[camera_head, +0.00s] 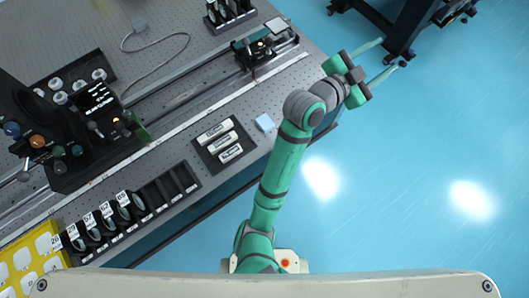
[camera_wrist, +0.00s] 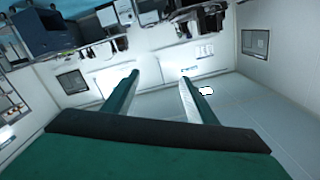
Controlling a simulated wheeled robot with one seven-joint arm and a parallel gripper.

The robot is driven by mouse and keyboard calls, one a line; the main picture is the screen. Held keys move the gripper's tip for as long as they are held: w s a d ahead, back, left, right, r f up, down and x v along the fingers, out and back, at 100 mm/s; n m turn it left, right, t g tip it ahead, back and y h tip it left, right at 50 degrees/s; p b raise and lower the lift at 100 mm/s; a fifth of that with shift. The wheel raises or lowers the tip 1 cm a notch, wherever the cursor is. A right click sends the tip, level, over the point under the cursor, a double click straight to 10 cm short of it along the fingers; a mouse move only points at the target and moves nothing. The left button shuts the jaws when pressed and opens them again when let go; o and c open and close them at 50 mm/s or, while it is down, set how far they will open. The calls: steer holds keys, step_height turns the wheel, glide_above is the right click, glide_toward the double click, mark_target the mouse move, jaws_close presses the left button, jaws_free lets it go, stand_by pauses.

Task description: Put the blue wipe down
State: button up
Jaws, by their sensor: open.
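The blue wipe (camera_head: 264,123) lies flat near the front edge of the optical table (camera_head: 300,76), to the right of a dark tray with white labelled pieces. My gripper (camera_head: 385,54) is raised to the right, beyond the table edge and over the blue floor. Its two green fingers are spread apart with nothing between them. In the wrist view my gripper (camera_wrist: 158,80) is also open and empty, facing the room's far wall. The wipe is apart from my gripper and does not show in the wrist view.
The dark tray (camera_head: 222,146) and a row of labelled slots (camera_head: 130,212) line the table's front edge. A rail with a mounted device (camera_head: 262,46) runs behind. A dark stand (camera_head: 400,25) is at the upper right. The floor at right is clear.

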steer(key=s+a+f+n+t+y, duration=0.6)
steer(key=s+a+f+n+y, duration=0.6)
steer(key=a+f+n, duration=0.4)
steer(key=s+a+f, duration=0.1)
steer(key=s+a, duration=0.3)
steer(key=s, duration=0.3)
steer(key=s+a+f+g+y, duration=0.1)
steer(key=s+a, duration=0.3)
steer(key=s, duration=0.4)
steer(key=s+a+f+y, duration=0.1)
steer(key=s+a, duration=0.3)
steer(key=s, duration=0.4)
steer(key=shift+a+f+m, duration=0.25)
steer(key=shift+f+m, duration=0.15)
steer(key=shift+f, duration=0.25)
steer(key=shift+o, duration=0.2)
